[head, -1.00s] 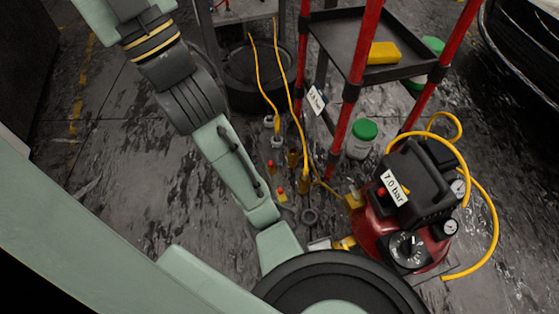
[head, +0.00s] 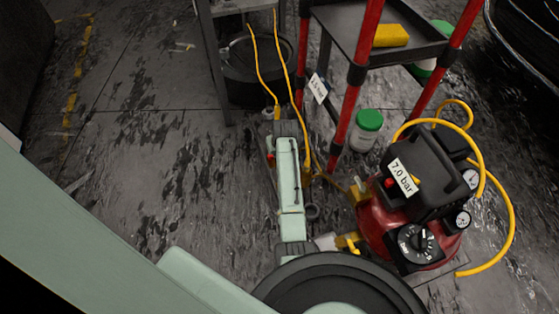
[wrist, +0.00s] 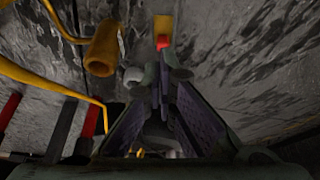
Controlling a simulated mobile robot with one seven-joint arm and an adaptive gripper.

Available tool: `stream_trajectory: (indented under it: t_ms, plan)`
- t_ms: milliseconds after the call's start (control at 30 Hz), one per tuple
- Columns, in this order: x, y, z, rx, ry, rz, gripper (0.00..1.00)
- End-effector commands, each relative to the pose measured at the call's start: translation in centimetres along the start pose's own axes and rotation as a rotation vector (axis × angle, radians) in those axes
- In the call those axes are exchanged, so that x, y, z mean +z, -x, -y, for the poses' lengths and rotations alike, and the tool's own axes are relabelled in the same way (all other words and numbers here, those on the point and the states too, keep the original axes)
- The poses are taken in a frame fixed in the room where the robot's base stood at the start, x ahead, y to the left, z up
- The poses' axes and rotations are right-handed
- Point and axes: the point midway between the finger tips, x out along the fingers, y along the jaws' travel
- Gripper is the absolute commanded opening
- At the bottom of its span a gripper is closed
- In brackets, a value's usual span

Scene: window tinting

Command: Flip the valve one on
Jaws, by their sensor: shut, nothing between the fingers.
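A small red-handled valve (wrist: 162,41) with a yellow body shows in the wrist view, just beyond my fingertips; I cannot tell whether they touch it. I cannot tell its number or its handle's position. My gripper (wrist: 160,78) is shut and empty in the wrist view. In the head view, a red bit of a valve (head: 270,158) shows at the left edge of my arm. My arm hides most of the valve area and my fingers there. A yellow fitting (wrist: 103,48) is left of the fingertips in the wrist view.
The red compressor (head: 380,222), marked 7.0 bar, stands at the right with yellow hoses. A green-lidded jar (head: 366,132) is on the floor. Floor to the left is mostly clear.

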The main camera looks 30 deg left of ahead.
Motion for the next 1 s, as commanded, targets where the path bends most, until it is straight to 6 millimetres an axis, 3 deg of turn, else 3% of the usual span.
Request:
stream_trajectory:
  t_ms: [33, 133, 567, 1000]
  plan:
    - [1.3, -0.8, -0.1, -0.007, -0.006, 0.035, 0.0]
    - [2.7, -1.4, -0.2, -0.015, -0.012, 0.073, 0.0]
    - [2.9, -2.1, -0.2, -0.016, -0.012, 0.078, 0.0]
    - [3.4, -9.6, 0.0, -0.016, -0.012, 0.076, 0.0]
